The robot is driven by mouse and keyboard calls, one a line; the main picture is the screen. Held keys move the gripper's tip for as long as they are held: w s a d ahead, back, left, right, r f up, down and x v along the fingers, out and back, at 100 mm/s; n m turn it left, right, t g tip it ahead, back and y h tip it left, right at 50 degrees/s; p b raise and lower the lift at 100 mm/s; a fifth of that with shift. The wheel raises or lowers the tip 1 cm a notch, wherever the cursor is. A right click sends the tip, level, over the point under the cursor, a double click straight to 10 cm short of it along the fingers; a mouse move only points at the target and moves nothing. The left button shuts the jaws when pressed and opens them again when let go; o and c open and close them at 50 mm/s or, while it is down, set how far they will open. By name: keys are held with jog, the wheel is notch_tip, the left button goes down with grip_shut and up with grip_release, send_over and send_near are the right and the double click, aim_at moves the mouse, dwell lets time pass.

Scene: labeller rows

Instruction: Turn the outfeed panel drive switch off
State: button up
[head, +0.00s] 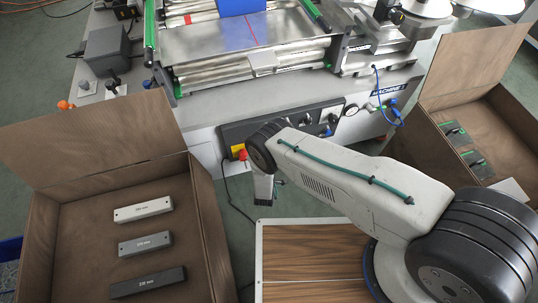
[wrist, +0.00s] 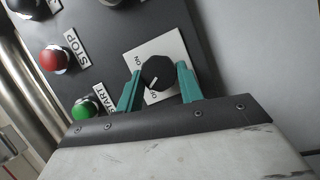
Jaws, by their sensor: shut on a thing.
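The drive switch (wrist: 158,72) is a round black knob on a white plate (wrist: 176,48) lettered ON and OFF in the wrist view. A white mark on the knob points down and slightly left, close to the OFF lettering. My gripper (wrist: 160,82) has its green fingers on either side of the knob and is shut on it. In the head view my arm reaches to the dark control panel (head: 305,122) on the machine front. The knob and fingertips cannot be made out there, and my arm covers part of the panel.
The red STOP button (wrist: 54,58) and green START button (wrist: 85,108) sit left of the switch. Open brown boxes stand at the left (head: 212,235) and right (head: 462,112). A wood-grained top (head: 310,262) lies below my arm. A blue cable (head: 379,90) hangs at the machine.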

jog(key=shift+a+f+n+t, duration=0.1)
jog(key=shift+n+t, duration=0.4)
jog(key=shift+n, duration=0.5)
jog(key=o, duration=1)
jog(key=s, duration=0.7)
jog(key=shift+s+a, duration=0.4)
jog(key=shift+a, duration=0.05)
